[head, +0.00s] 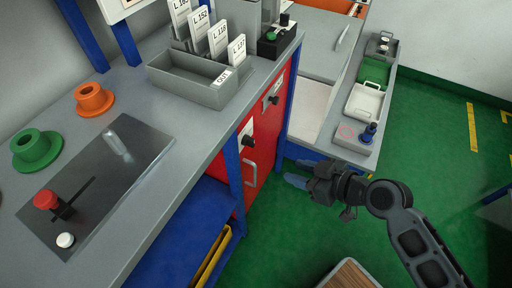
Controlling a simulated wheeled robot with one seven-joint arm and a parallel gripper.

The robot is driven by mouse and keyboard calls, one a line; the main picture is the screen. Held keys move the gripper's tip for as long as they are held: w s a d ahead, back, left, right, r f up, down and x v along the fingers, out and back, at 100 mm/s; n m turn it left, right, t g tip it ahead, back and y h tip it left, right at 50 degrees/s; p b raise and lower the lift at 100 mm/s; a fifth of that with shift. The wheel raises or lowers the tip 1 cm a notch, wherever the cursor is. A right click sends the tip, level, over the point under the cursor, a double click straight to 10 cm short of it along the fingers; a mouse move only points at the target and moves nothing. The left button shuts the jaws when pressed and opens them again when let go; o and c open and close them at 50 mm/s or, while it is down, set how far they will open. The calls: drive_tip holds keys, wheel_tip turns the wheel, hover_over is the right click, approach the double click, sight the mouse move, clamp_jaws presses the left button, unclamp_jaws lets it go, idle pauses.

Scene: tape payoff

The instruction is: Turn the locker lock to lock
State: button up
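The red locker (264,128) stands under the grey bench, with its doors facing right. A black lock knob on a pale plate (247,140) is on the nearer door, above a light pull handle (251,173). A second black knob (273,99) is on the farther door. Both doors look closed; the exact angle of each knob is too small to tell. My gripper (299,174) is to the right of the locker, apart from the knobs. Its blue fingertips look spread with nothing between them.
The grey bench holds a sorter with labelled cards (196,82), an orange spool (93,99), a green spool (36,148) and a dark panel with a red knob (46,199). A side shelf with a blue joystick (369,132) is beyond my gripper. Green floor (440,150) is open at right.

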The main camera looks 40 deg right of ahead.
sight(254, 142)
drive_tip(key=shift+w+a+f+n+t+y+b, duration=0.15)
drive_tip(key=shift+w+a+f+n+y, duration=0.3)
drive_tip(key=shift+w, duration=2)
drive_tip(key=shift+w+a+f+n+t+y+b, duration=0.1)
drive_tip(key=shift+w+a+n+t+y+b, duration=0.4)
drive_tip(key=shift+w, duration=1.9)
drive_tip(key=shift+w+d+f+n+g+y+p, duration=0.2)
drive_tip(key=shift+w+y, duration=0.55)
drive_tip(key=shift+w, duration=1.7)
drive_tip(key=shift+a, duration=0.15)
drive_tip(key=shift+c, duration=0.4)
drive_tip(key=c, duration=0.6)
